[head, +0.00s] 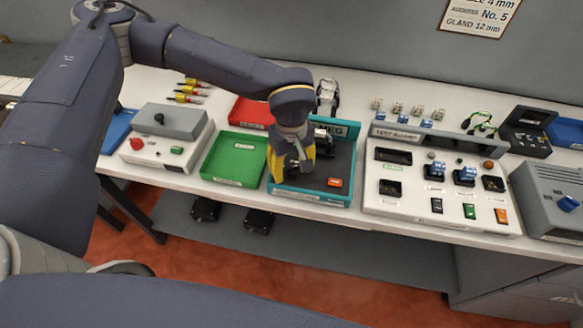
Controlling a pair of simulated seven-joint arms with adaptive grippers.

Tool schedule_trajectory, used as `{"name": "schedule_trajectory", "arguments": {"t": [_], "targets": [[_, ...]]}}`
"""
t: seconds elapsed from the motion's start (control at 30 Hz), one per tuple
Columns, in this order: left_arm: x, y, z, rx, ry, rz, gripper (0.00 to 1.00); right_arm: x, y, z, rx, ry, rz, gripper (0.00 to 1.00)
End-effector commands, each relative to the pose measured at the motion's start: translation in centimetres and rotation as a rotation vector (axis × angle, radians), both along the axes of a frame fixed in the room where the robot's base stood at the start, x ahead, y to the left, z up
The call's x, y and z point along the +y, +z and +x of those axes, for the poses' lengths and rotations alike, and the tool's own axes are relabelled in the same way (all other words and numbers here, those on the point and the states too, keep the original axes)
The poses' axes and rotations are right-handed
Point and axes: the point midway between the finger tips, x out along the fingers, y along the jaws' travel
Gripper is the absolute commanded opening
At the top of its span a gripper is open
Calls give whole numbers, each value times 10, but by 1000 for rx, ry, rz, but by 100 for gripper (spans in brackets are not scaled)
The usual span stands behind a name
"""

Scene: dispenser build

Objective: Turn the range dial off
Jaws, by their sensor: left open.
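A teal-edged unit (335,199) with a dark face stands near the front edge of the bench, with partly covered lettering at its back. A small orange-red button-like part (335,182) shows on its right side. My left gripper (287,176), with yellow fingers, reaches down over the left part of this unit. It is open; the arm and fingers cover what lies beneath, and I cannot tell whether they touch it. I see no range dial clearly on the unit; one may be hidden there. My right gripper is not in view.
Left of the unit are a green tray (231,181), a red tray (252,112) and a control box with a red button (137,143). Right are a test panel (408,205) with coloured switches and a grey box with a blue knob (567,203). Clips and drivers lie behind.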

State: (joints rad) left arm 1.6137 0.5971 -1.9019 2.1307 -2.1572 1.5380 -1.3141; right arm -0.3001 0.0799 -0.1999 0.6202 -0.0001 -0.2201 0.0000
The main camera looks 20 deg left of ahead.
Motion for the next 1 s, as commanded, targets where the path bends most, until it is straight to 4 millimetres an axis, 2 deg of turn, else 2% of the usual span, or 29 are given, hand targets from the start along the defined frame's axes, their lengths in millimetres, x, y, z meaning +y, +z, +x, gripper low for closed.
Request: {"name": "schedule_trajectory", "arguments": {"t": [0.47, 0.93, 1.0], "targets": [[0, -7, 0, 0, 0, 0, 55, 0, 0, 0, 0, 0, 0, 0], [0, -6, 0, 0, 0, 0, 0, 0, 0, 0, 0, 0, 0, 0], [0, -6, 0, 0, 0, 0, 0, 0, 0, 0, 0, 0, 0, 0]]}}
